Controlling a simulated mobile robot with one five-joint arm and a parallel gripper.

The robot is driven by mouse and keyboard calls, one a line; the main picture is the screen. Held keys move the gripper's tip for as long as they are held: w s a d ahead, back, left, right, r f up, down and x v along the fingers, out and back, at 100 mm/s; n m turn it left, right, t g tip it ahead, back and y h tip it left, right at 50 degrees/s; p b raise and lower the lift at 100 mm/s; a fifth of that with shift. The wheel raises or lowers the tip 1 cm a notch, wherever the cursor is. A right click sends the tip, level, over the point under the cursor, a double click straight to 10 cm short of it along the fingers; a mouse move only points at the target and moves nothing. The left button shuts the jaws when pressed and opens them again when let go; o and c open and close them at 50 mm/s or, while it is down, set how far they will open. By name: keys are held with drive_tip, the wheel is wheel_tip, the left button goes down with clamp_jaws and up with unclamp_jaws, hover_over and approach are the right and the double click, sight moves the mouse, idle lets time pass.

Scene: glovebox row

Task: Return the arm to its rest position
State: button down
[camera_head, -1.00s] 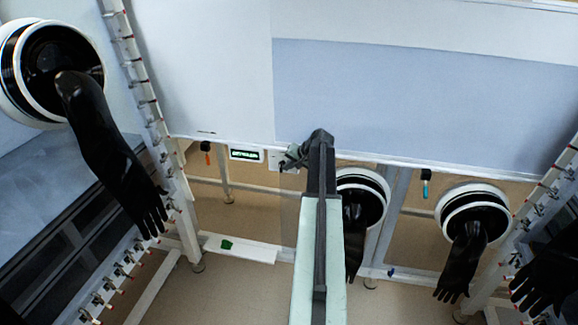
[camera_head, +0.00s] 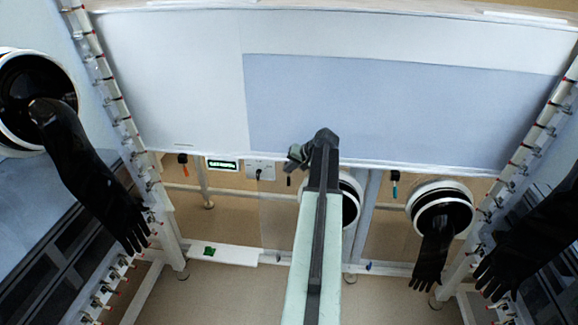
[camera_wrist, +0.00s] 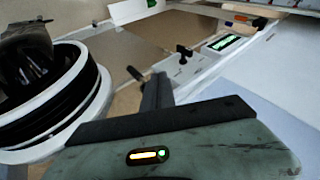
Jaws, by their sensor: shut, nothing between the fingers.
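My arm rises through the middle of the head view, pale green with a dark strip, and bends at a dark joint near the top. My gripper (camera_head: 297,156) hangs at its end, left of that joint, in front of the lower edge of the white and blue-grey panel (camera_head: 400,115). It is small there. In the wrist view my gripper (camera_wrist: 155,88) shows as dark fingers beyond a green housing with a lit indicator. The fingers are shut and hold nothing.
A round glove port (camera_head: 440,208) with a hanging black glove is at right; another port (camera_head: 350,200) is partly behind my arm. A large black glove (camera_head: 85,175) hangs at left. A white ledge (camera_head: 235,256) carries a green scrap (camera_head: 209,251). Open floor (camera_head: 225,295) lies below.

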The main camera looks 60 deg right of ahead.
idle(0.3)
drive_tip(key=w+a+n+y, duration=0.2)
drive_tip(key=w+a+n, duration=0.2)
drive_tip(key=w+a, duration=1.4)
drive_tip(key=w+a+n+g+y+p, duration=0.1)
drive_tip(key=w+a+n, duration=0.1)
drive_tip(key=a, duration=0.9)
drive_tip(key=w+a+n+g+y, duration=0.1)
drive_tip(key=w+a+n, duration=0.1)
drive_tip(key=a, duration=1)
drive_tip(key=s+a+f+n+g, duration=0.1)
drive_tip(key=s+a+n+g, duration=0.15)
drive_tip(key=a, duration=0.75)
drive_tip(key=s+a+f+n+g, duration=0.1)
drive_tip(key=s+a, duration=0.2)
drive_tip(key=a, duration=0.6)
drive_tip(key=s+a+f+n+g+h+p, duration=0.1)
drive_tip(key=s+a+h, duration=0.1)
drive_tip(key=s+a, duration=0.4)
drive_tip(key=s+d+g+h, duration=0.1)
drive_tip(key=s+d, duration=0.2)
drive_tip(key=s, duration=0.1)
drive_tip(key=shift+s+d+f+h, duration=0.3)
drive_tip(key=shift+s+d+h, duration=0.05)
drive_tip(key=shift+s+h, duration=0.05)
